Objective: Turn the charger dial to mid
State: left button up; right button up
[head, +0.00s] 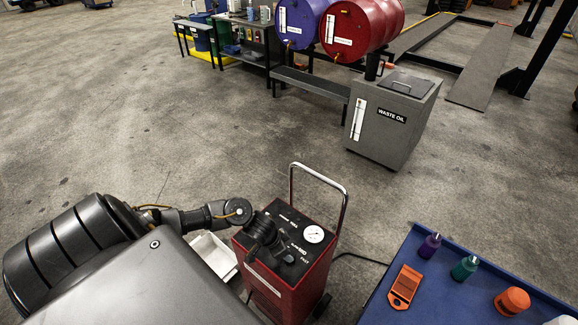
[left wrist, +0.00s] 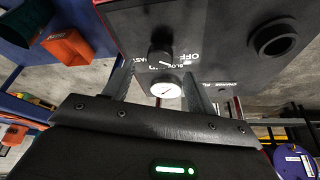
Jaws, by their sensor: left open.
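The charger (head: 272,272) is a red box on wheels with a black top panel and a tall handle. Its round white gauge (head: 314,234) faces up; the gauge also shows in the left wrist view (left wrist: 166,90). The black dial (left wrist: 160,58) sits above the gauge there, with OFF, SLOW and FAST printed around it. Its exact pointer setting is too small to tell. My left gripper (left wrist: 158,74) is open, with its fingers on either side of the dial and gauge, apparently not closed on anything. In the head view my left gripper (head: 283,246) covers part of the panel.
A blue bench top (head: 440,290) at the lower right carries bottles and orange items. A white bin (head: 214,252) stands left of the charger. A grey waste oil box (head: 385,120) and drums (head: 350,30) stand behind. The floor between is clear.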

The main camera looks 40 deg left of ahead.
pick_arm(q)
jog(key=shift+x, duration=2.35)
jog(key=shift+d, duration=0.1)
jog(key=c, duration=1)
